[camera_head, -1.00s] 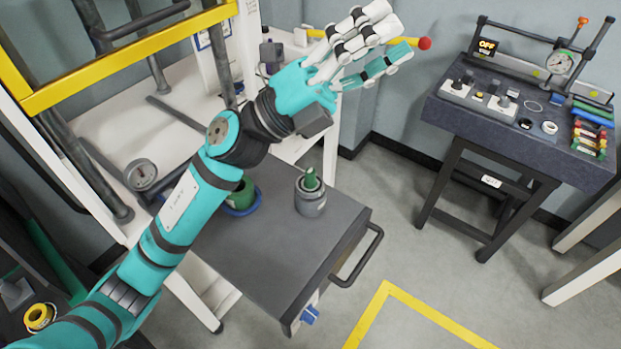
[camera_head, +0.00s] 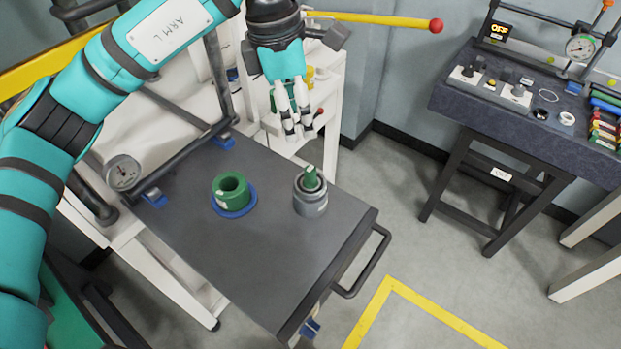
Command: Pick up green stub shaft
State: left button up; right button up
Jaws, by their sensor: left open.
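The green stub shaft (camera_head: 311,179) stands upright in a grey cylindrical holder (camera_head: 310,203) on the dark cart top (camera_head: 262,270). Only its upper part shows above the holder's rim. My left gripper (camera_head: 297,136) comes down from the top of the picture with its white fingers pointing down. It is open and empty, and in the picture it sits just above the shaft, apart from it. How far it is from the shaft in depth I cannot tell exactly. My right gripper is not in view.
A green ring-shaped part (camera_head: 231,188) sits on a blue base left of the holder. A yellow lever with a red knob (camera_head: 436,25) sticks out at the back. A granite table (camera_head: 455,104) with a gauge and small parts stands at right.

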aim_at(311, 168)
pick_arm(q)
jog(key=f, duration=0.2)
jog(key=f+p, duration=0.1)
jog(key=f, duration=0.2)
jog(key=d+f+p, duration=0.1)
jog(key=f, duration=0.2)
jog(key=shift+w+d+f, duration=0.1)
jog(key=f+p, duration=0.2)
jog(key=f, duration=0.1)
jog(key=f+p, duration=0.1)
jog(key=shift+d+f, duration=0.4)
jog(key=shift+f, duration=0.25)
grip_shut()
jog(key=shift+d, duration=0.1)
